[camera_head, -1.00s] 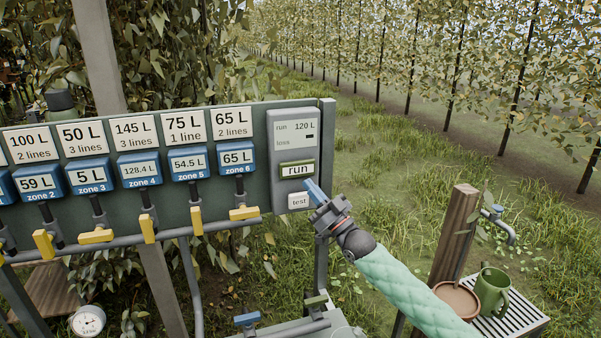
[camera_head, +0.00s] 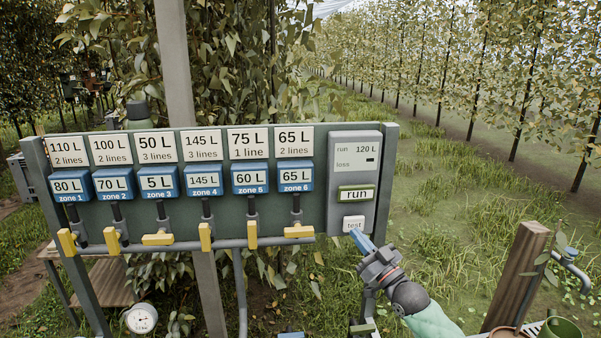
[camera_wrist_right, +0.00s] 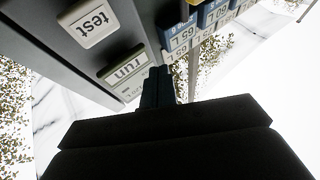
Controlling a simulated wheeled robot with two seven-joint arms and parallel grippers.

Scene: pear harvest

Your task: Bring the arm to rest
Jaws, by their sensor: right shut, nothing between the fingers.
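My right gripper (camera_head: 361,241) is shut and empty, its blue fingertips just below the white test button (camera_head: 353,223) in the head view. I cannot tell whether they touch the panel. The grey control box (camera_head: 361,180) carries the green-framed run button (camera_head: 356,194) and reads run 120 L. In the right wrist view the shut fingers (camera_wrist_right: 158,77) are beside the run button (camera_wrist_right: 125,67), with the test button (camera_wrist_right: 91,23) at upper left. My left gripper is not in view.
The green board (camera_head: 225,206) holds blue zone meters, with zone 4 (camera_head: 204,181) at 145 L. Yellow valve handles (camera_head: 205,237) hang below; zones 3 and 6 are horizontal. A wooden post (camera_head: 515,277) with a tap and a green mug (camera_head: 560,329) stand at right. Grass lies open behind.

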